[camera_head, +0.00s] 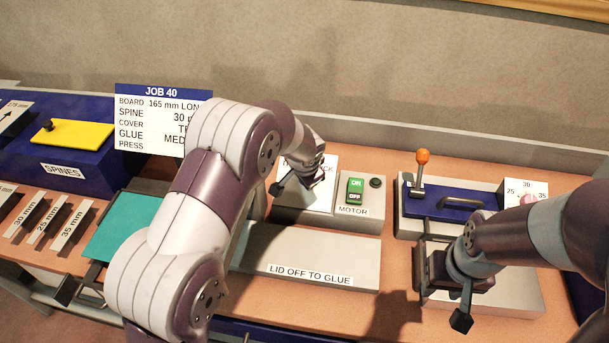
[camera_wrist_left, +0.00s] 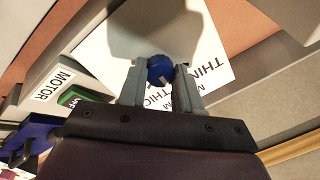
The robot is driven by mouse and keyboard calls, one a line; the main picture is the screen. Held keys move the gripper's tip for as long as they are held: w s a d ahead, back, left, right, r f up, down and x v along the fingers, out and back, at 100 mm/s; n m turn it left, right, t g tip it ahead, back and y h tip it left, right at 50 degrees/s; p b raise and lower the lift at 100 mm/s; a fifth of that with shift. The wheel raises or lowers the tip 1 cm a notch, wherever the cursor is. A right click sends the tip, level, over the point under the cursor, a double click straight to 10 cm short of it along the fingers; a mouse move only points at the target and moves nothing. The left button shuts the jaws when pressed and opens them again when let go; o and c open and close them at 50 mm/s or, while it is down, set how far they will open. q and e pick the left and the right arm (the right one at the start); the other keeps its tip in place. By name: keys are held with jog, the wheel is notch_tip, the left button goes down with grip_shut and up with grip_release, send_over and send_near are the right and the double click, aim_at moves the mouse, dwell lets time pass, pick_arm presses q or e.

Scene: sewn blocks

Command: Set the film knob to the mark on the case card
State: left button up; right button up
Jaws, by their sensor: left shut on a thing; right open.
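The blue film knob (camera_wrist_left: 160,66) shows in the left wrist view, with a pale pointer mark on it. It sits on a white dial plate (camera_wrist_left: 102,50) lettered THIN and THIC, the rest being covered. My left gripper (camera_wrist_left: 160,84) is shut on the knob, a finger on each side. In the head view my left gripper (camera_head: 298,186) is over the dial plate (camera_head: 322,168) and hides the knob. The JOB 40 card (camera_head: 138,122) stands at the back left; its GLUE line starts with MED, and my left arm covers part of it. My right gripper (camera_head: 442,300) is open and empty.
A motor box (camera_head: 350,211) with green ON and black OFF buttons adjoins the dial. A grey LID OFF TO GLUE lid (camera_head: 312,255) lies in front. An orange-topped lever (camera_head: 422,157) and a 25-30-35 scale (camera_head: 513,186) stand right, beside my right arm.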

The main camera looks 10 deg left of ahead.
pick_arm(q)
jog(key=o, duration=1)
jog(key=shift+w+r, duration=0.1)
jog(key=shift+r, duration=0.05)
jog(key=shift+o, duration=0.2)
jog(key=b+v, duration=0.1)
jog(key=v, duration=1.1)
jog(key=shift+s+r, duration=0.2)
jog(key=shift+r, duration=0.1)
jog(key=shift+f, duration=0.1)
